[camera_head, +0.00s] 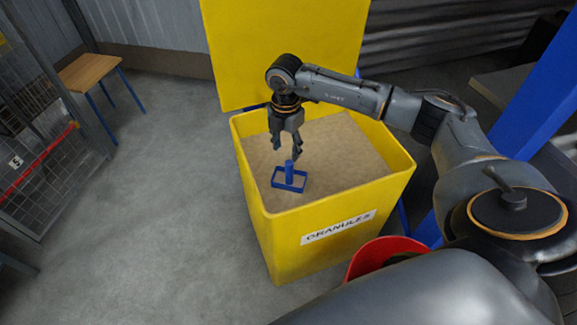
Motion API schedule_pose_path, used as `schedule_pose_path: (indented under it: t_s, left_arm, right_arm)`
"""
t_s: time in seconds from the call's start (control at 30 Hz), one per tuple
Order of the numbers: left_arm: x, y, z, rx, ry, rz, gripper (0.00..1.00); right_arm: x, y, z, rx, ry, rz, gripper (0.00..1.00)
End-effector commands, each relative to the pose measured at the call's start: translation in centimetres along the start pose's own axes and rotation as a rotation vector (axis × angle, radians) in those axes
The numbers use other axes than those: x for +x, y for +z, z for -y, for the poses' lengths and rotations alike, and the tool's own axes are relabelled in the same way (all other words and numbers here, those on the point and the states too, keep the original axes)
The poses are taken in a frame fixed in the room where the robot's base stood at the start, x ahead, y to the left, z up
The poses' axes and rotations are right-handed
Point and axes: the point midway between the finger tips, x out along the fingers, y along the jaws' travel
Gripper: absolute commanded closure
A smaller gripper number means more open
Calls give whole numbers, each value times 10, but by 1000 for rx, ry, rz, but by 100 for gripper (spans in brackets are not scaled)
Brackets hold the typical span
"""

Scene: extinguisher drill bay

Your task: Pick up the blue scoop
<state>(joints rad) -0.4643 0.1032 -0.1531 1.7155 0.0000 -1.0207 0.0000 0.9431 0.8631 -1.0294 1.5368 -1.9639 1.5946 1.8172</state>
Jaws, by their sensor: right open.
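The blue scoop (289,178) rests on the tan granules (340,160) inside the yellow bin (262,228). It has a rectangular blue frame and a short upright blue handle. My right gripper (287,151) points down over the scoop, with its fingers apart just above the handle. From this angle I cannot tell whether a finger touches the handle. My left gripper is not in view.
The bin's yellow lid (270,40) stands open behind it. A red bucket (385,252) is at the bin's front right. A wooden stool (88,72) and a wire cage (45,150) stand at the left. The grey floor (150,230) left of the bin is clear.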

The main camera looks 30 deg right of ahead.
Motion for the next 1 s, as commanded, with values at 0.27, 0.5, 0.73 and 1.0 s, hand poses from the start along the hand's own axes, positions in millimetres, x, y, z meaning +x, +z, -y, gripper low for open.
schedule_pose_path:
  t_s: [0.27,0.5,0.73,1.0]
  left_arm:
    - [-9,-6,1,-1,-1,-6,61]
    - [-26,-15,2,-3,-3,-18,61]
    - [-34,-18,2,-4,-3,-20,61]
    - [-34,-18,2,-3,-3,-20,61]
  right_arm:
    - [24,1,1,0,0,0,51]
    - [60,5,7,-1,0,-2,51]
    - [71,5,6,-2,1,0,51]
    - [70,5,6,-2,2,-1,77]
